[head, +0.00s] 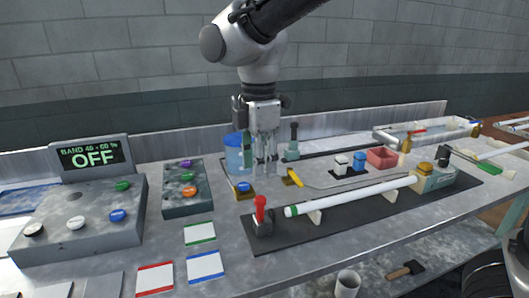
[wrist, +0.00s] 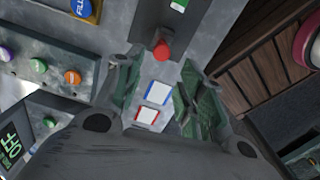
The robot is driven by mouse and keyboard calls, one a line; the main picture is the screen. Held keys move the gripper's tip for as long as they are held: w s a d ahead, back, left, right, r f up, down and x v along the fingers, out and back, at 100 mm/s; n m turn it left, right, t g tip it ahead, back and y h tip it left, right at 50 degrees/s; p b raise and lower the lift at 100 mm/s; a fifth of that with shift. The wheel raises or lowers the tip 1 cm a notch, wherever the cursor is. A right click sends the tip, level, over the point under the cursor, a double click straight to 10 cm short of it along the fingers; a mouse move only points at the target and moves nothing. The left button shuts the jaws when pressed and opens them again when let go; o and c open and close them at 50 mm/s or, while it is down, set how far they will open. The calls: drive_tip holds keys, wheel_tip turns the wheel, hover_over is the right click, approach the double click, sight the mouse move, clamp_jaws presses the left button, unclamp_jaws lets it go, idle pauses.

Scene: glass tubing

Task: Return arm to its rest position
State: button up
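My gripper (head: 265,158) hangs from my arm over the middle of the bench, its fingers pointing down. Beyond the gap between the fingers show a red knob (wrist: 162,50), a blue-edged card (wrist: 158,92) and a red-edged card (wrist: 147,116). Whether the fingers touch anything on the bench is hard to tell.
A control panel with a display reading OFF (head: 93,156) and a button box (head: 187,190) stand at the left. A red bin (head: 382,158) sits behind the tube.

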drive_tip(key=shift+m, duration=0.6)
drive_tip(key=s+d+r+m+t, duration=0.1)
drive_tip(key=s+d+m, duration=0.2)
drive_tip(key=d+m, duration=0.4)
drive_tip(key=s+d+r+m+t, duration=0.1)
drive_tip(key=d+m, duration=0.7)
drive_tip(key=d, duration=1.2)
drive_tip(key=s+d+r+m+t, duration=0.1)
drive_tip(key=s+d+m, duration=0.5)
drive_tip(key=d, duration=0.7)
drive_tip(key=shift+d+m+t, duration=0.4)
drive_tip(key=shift+m+t, duration=0.3)
drive_tip(key=shift+m, duration=0.1)
